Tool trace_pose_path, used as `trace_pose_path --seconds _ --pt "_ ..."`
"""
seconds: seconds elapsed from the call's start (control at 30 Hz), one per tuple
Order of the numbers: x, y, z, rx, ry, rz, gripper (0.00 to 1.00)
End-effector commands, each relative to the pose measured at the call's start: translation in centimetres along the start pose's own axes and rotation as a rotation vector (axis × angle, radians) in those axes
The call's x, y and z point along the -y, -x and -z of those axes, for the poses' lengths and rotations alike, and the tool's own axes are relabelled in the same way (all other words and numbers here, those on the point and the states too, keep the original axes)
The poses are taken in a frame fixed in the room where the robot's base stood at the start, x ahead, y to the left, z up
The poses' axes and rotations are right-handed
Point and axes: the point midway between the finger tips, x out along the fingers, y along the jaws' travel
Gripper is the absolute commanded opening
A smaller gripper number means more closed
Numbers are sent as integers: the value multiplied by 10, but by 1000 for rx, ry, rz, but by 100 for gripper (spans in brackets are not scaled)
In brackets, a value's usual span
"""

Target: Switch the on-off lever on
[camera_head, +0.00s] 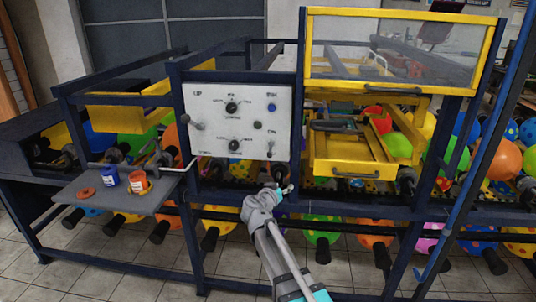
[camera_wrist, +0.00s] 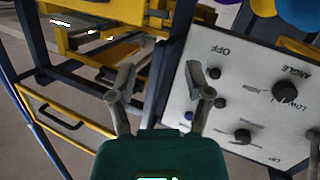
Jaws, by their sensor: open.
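The on-off lever (camera_head: 270,148) is at the lower right of the white control panel (camera_head: 212,126). In the wrist view its dark round knob (camera_wrist: 215,73) shows beside the upside-down word OFF, just right of my right finger. The lever's shaft is hard to make out. My gripper (camera_head: 284,187) is in front of the frame, below the lever in the head view. In the wrist view my gripper (camera_wrist: 157,78) has its two fingers wide apart with nothing between them. The lever knob lies outside the fingers; I cannot tell the gap in depth.
The panel also carries a blue button (camera_head: 271,107), two dials and another lever (camera_head: 187,120) at its left. A yellow drawer (camera_head: 350,160) with a handle is right of the panel. A grey shelf (camera_head: 115,190) with small cups is at left. Dark blue frame bars surround the panel.

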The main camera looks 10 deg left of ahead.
Motion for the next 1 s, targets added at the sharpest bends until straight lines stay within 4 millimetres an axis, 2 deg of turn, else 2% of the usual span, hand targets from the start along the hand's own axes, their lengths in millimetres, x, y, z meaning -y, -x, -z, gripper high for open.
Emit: trace_pose_path --seconds 0.03,0.1,0.2,0.3,0.77,1.0 --pt "20 5 15 -50 -8 29 65" --pt "40 14 30 -112 -20 65 65" --pt "61 24 46 -174 -32 106 65" --pt "72 30 53 -207 -39 130 65" --pt "76 32 56 -221 -42 139 65" --pt "77 21 58 -220 -42 136 65"
